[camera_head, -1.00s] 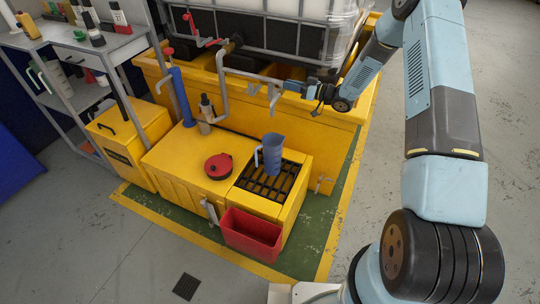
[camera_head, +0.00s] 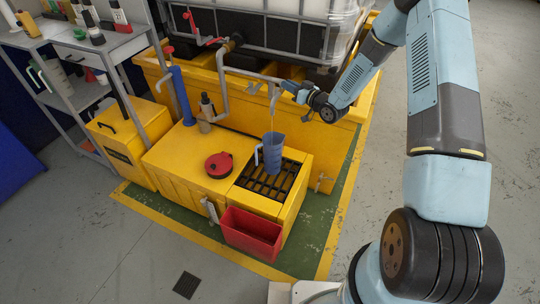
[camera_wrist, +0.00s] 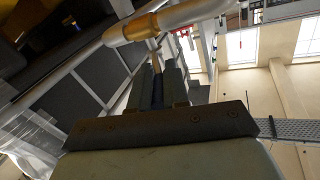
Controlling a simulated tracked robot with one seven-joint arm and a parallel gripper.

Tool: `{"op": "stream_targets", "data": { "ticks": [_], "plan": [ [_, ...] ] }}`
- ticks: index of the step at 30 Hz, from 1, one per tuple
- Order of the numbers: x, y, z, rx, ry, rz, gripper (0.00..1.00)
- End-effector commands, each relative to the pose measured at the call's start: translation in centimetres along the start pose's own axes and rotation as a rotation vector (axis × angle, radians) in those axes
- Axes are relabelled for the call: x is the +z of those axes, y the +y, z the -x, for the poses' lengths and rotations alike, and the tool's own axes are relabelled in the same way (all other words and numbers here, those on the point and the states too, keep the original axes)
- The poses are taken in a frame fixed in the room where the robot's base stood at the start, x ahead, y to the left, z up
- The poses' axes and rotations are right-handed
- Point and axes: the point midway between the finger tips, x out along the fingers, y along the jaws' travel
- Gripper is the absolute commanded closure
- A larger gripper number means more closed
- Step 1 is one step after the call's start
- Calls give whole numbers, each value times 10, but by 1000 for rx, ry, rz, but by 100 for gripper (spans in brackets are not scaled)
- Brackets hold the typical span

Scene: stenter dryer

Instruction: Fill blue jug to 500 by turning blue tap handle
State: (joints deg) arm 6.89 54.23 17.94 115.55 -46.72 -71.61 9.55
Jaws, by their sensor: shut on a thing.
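The blue jug (camera_head: 273,152) stands upright on a black grate (camera_head: 262,185) under the tap spout (camera_head: 275,83), its pale handle to the left. A thin amber stream (camera_head: 272,115) runs from the spout down into the jug. The liquid level and the jug's scale are too small to read. My gripper (camera_head: 291,89) is beside the spout. In the wrist view my gripper (camera_wrist: 158,85) is shut on the dark blue tap handle (camera_wrist: 157,90), mostly hidden between the fingers, below the metal pipe (camera_wrist: 170,22).
A red lid (camera_head: 219,165) lies on the yellow cabinet, with a bottle (camera_head: 206,105) and a blue cylinder (camera_head: 181,95) behind it. A red bin (camera_head: 250,234) hangs at the front. A large caged tank (camera_head: 290,35) stands behind. The floor at right is clear.

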Motion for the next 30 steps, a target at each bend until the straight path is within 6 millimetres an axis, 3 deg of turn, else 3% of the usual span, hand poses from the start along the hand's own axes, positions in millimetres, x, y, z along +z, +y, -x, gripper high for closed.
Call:
{"op": "stream_targets", "data": {
  "ticks": [21,30],
  "plan": [
    [2,-15,-4,332,70,0,100],
    [2,-15,-4,352,72,1,100]
  ]
}}
